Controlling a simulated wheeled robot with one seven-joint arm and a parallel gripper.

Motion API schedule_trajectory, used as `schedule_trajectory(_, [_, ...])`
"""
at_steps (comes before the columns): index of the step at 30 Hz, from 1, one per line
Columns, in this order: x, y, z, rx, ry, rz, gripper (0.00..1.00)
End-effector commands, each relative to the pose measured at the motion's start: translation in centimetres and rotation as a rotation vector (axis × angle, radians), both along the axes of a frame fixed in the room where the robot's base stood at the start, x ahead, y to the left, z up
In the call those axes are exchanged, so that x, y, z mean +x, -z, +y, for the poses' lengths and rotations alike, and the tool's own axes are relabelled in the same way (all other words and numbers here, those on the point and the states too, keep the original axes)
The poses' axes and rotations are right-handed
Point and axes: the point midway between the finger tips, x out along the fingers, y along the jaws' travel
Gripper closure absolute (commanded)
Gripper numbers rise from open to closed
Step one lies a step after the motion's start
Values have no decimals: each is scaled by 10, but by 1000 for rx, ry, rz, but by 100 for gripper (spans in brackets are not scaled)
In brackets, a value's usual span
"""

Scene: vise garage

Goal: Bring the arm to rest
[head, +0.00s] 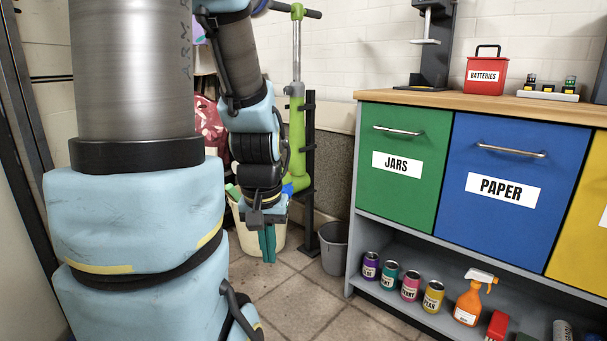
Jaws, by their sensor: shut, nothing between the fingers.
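My arm is folded at the left of the head view, with its blue and black links close to the camera. Its forearm hangs down beside the large upper link. My gripper (268,256) points down at the end of it, with its teal fingers together and nothing between them. It hangs in front of a cream bin (244,237), as seen from here, and does not visibly hold anything. The arm's near links hide much of the left side.
A wooden-topped cabinet (400,98) with a green JARS drawer (405,145) and a blue PAPER drawer (505,215) stands at the right. Several cans and an orange spray bottle (469,302) sit on its lower shelf. A grey bucket (334,248) stands beside it. Tiled floor (290,300) is clear in front.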

Motion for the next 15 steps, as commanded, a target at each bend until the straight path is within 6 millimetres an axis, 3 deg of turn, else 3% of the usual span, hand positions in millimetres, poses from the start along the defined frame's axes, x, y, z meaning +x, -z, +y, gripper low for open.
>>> schedule_trajectory(1, [0, -29, 0, 0, 1, -1, 100])
schedule_trajectory(15, [1, -180, -1, 0, 1, -2, 100])
